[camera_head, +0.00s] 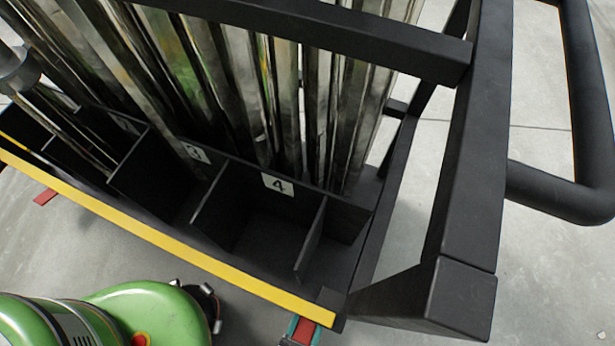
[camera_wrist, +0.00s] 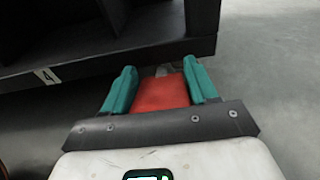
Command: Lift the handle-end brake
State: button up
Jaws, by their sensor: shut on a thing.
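The handle-end brake (camera_wrist: 161,93) is a flat red pedal under the truck's edge in the wrist view. My gripper (camera_wrist: 160,76) has its two teal fingers on either side of the pedal and is shut on it. In the head view, a small part of the red brake (camera_head: 304,328) shows at the bottom, below the end of the yellow strip, with a teal finger (camera_head: 290,325) beside it. The truck (camera_head: 160,238) is black with a yellow front edge. The pedal's inner end is hidden under the truck.
Shiny metal bars (camera_head: 270,100) stand upright in the truck's numbered compartments. A thick black handle (camera_head: 560,195) sticks out at the right. Another red pedal (camera_head: 45,197) shows at the far left.

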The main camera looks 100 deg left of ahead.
jog(key=o, duration=1.4)
jog(key=shift+d, duration=0.1)
jog(key=p+v, duration=0.2)
jog(key=v, duration=0.8)
jog(key=shift+s+d+r, duration=0.1)
jog(key=shift+d, duration=0.2)
